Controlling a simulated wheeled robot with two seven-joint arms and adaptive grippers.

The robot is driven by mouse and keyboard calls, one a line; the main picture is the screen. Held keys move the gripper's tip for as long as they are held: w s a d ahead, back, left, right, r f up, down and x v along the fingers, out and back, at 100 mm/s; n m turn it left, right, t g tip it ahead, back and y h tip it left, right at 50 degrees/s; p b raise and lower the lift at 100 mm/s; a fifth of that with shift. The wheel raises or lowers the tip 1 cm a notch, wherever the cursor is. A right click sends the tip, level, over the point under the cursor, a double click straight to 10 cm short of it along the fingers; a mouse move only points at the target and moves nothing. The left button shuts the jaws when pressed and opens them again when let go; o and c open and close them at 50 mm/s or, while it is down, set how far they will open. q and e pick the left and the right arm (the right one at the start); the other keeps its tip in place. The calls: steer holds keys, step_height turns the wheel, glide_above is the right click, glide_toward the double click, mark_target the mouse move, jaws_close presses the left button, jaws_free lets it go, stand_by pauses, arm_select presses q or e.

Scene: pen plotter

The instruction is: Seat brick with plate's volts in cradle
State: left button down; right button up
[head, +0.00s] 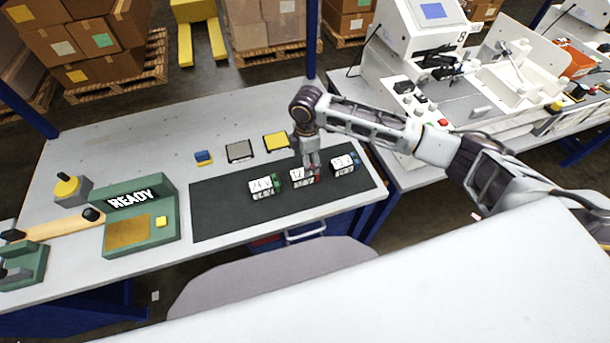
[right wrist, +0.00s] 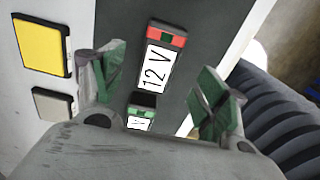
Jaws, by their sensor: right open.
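Three white-labelled bricks lie in a row on the dark mat (head: 220,215). The left brick (head: 262,187) reads 24 V and has a green end. The middle brick (head: 297,178) has a red end; in the right wrist view this brick (right wrist: 160,68) reads 12 V. The right brick (head: 342,165) has a blue end and its label is too small to read surely. My right gripper (head: 311,162) is open above the middle brick, pointing down. A green station (head: 166,199) with a READY display and a tan plate (head: 128,232) stands left; I cannot tell which part is the cradle.
A blue block (head: 203,157), a grey pad (head: 239,151) and a yellow pad (head: 276,141) lie behind the mat. A lever (head: 68,187) stands behind the station's left side. The bench between station and mat is narrow but clear.

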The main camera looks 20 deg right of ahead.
steer(key=shift+f, duration=1.2)
steer(key=shift+d+f+p, duration=0.1)
steer(key=shift+f+p, duration=0.25)
steer(key=shift+f, duration=2.25)
steer(key=c, duration=1.3)
steer(key=shift+r, duration=0.1)
steer(key=shift+r+b, duration=0.3)
steer(key=shift+r, duration=4.65)
